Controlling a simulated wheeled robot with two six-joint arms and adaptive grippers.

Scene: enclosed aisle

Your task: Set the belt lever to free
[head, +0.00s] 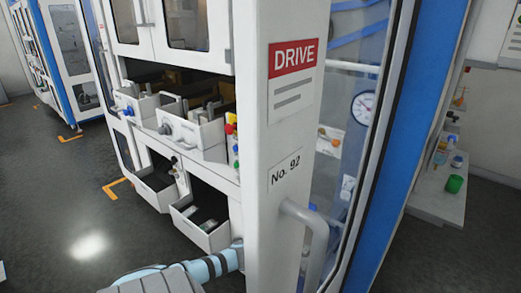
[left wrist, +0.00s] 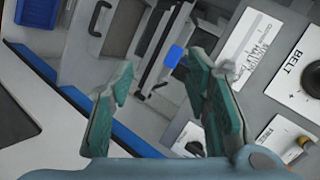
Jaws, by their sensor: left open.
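The BELT label (left wrist: 302,62) is on a grey panel at the right of the left wrist view. In the head view my left arm comes in at the bottom and passes behind the white door post, which hides the gripper. My right gripper is in neither view.
A second knob (left wrist: 303,141) sits lower on the panel.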

